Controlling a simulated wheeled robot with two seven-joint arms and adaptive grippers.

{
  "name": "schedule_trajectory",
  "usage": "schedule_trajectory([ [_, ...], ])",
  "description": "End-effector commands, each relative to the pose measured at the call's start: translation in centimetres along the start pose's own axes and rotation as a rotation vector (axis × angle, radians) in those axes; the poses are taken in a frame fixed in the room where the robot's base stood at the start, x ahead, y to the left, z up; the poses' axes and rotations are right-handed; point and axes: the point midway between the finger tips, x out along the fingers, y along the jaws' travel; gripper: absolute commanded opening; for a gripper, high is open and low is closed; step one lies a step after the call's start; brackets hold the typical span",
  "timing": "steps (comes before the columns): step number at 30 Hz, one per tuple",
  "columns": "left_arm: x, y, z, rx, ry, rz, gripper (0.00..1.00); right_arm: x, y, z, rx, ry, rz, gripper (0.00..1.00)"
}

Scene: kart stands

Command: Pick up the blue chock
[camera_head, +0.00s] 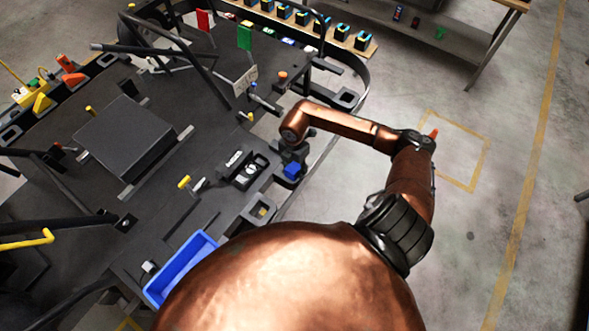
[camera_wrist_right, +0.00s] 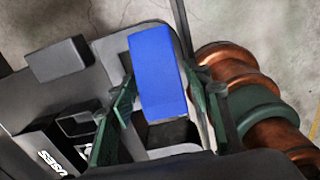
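The blue chock (camera_head: 292,171) stands at the right edge of the dark kart stand, directly below my right gripper (camera_head: 289,158). In the right wrist view the blue chock (camera_wrist_right: 158,75) lies between the two dark green fingers of the gripper (camera_wrist_right: 163,100). A narrow gap shows between the chock and the fingers, so the gripper looks open around it. The chock is at a light grey holder with a dark recess beside its near end. The gripper hides part of the chock in the head view. My left gripper is not in view.
The dark stand top (camera_head: 190,210) carries tools, bars and a black box (camera_head: 125,138). A blue tray (camera_head: 182,268) lies at its near edge. A black device (camera_wrist_right: 55,150) and a dark grey block (camera_wrist_right: 58,60) are left of the gripper. Open floor lies to the right.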

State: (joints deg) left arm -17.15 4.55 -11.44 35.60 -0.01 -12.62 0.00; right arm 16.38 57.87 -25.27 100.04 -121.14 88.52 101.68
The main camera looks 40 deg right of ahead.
Motion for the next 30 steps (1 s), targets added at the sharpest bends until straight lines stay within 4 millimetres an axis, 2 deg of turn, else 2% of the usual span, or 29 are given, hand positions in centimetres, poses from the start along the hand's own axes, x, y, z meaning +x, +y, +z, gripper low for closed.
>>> schedule_trajectory([
  [2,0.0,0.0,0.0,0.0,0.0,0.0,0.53,0.0,0.0,0.0,0.0,0.0,0.0,0.39],
  [15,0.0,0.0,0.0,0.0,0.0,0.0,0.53,0.0,0.0,0.0,0.0,0.0,0.0,0.08],
  [24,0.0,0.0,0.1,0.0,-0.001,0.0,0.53,-0.2,0.0,0.0,0.0,0.0,0.001,0.08],
  [30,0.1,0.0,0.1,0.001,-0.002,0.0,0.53,-1.7,0.1,0.1,0.0,-0.001,0.002,0.08],
])
